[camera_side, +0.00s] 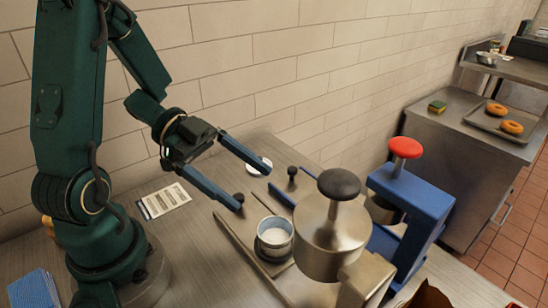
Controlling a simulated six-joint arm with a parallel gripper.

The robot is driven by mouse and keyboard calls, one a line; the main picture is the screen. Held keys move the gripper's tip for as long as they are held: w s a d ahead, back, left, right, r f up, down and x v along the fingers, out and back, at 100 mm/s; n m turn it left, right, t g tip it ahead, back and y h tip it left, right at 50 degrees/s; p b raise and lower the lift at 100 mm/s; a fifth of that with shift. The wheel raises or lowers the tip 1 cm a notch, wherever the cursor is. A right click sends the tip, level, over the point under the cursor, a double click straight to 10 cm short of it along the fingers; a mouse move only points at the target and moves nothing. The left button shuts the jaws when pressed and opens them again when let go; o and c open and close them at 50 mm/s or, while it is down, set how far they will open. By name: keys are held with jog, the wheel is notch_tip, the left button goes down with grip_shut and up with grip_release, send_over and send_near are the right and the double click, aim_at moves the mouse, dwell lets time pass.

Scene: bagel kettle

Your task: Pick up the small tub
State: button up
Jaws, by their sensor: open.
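A small round tub (275,239) with grey-blue sides and white contents stands upright on the metal worktop, inside a low-railed holder. My gripper (254,189) is above and to the left of the tub in the picture. Its two long blue fingers are spread wide apart with nothing between them. The fingers point down to the right, and the tub is clear of both. A small white round dish or lid (259,164) shows partly behind the far finger; I cannot tell exactly what it is.
A steel cylinder with a black knob (338,184) stands close right of the tub. A blue stand with a red knob (406,147) is beyond it. A printed card (164,200) and blue cloth (35,289) lie left. Bagels on a tray (482,123) are far right.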

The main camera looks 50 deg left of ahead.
aim_at(268, 229)
notch_tip(268, 229, down, 8)
jog(key=shift+r, duration=0.2)
jog(key=shift+d+f, duration=0.1)
jog(key=shift+f, duration=0.1)
jog(key=shift+x, duration=2.45)
jog(key=c, duration=1.5)
jog(key=shift+r, duration=0.2)
